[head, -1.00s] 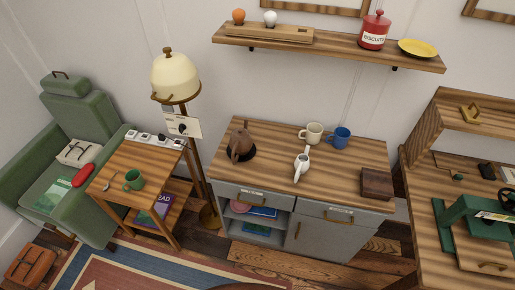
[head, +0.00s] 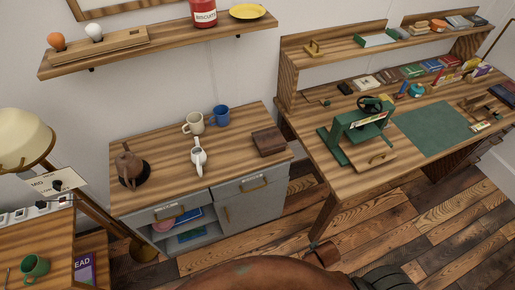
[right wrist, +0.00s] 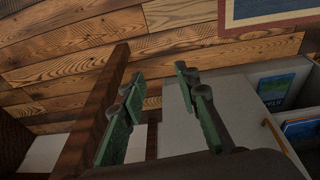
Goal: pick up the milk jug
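The milk jug, a small white jug (head: 199,160) with a spout, stands upright on the wooden top of the grey cabinet (head: 228,168) in the head view. It stands in front of a cream mug (head: 193,123) and a blue mug (head: 221,115), apart from both. My right gripper (right wrist: 160,84) shows in the right wrist view with its two green fingers spread and nothing between them. It faces the plank floor and the grey cabinet front; the jug is not in that view. My left gripper is in neither current view.
A brown teapot (head: 130,167) stands on a dark round mat left of the jug, and a dark wooden box (head: 268,142) lies to its right. A wall shelf (head: 160,50) hangs above.

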